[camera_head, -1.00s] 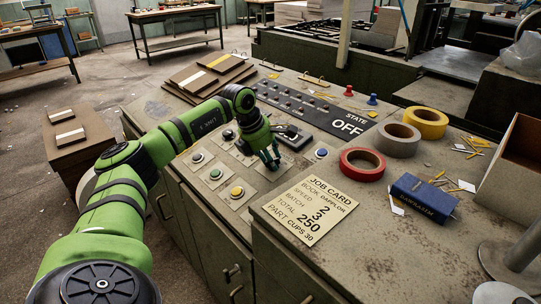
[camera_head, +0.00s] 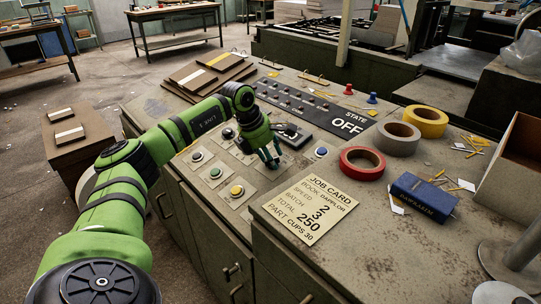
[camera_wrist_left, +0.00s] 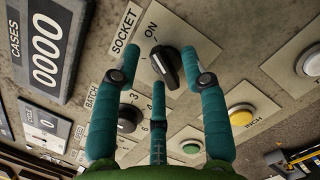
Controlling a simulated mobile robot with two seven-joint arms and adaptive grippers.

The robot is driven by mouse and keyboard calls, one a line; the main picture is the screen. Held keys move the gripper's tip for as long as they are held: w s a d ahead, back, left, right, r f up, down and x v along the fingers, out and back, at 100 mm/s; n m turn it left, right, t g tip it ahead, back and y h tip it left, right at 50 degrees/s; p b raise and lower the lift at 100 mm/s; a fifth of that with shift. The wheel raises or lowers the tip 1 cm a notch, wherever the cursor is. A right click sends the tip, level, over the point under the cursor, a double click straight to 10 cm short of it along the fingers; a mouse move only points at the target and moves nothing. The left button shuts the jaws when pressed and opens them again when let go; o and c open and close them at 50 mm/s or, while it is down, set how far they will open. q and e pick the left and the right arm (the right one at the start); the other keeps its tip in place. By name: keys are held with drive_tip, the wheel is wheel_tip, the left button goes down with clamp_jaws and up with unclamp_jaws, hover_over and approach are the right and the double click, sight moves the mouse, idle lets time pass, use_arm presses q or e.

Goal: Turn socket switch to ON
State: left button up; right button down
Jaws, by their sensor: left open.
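The socket switch (camera_wrist_left: 167,66) is a black rotary knob on a pale plate marked SOCKET, seen in the left wrist view. The ON mark (camera_wrist_left: 152,30) is just above it; the knob's long ridge slants from upper left to lower right. My left gripper (camera_wrist_left: 160,58) is open, with its teal fingers spread around the knob; I cannot tell whether they touch it. In the head view my left gripper (camera_head: 270,158) is low over the console and hides the switch. The state panel (camera_head: 345,123) reads OFF. My right gripper is not in view.
The batch dial (camera_wrist_left: 130,118) and the yellow inch button (camera_wrist_left: 241,116) sit close to the fingers. In the head view, the job card (camera_head: 310,208), red tape roll (camera_head: 362,164) and blue book (camera_head: 423,197) lie to the right on the console (camera_head: 370,240).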

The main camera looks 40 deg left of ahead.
use_arm(q)
drive_tip(key=v, duration=1.1)
drive_tip(key=shift+r, duration=0.45)
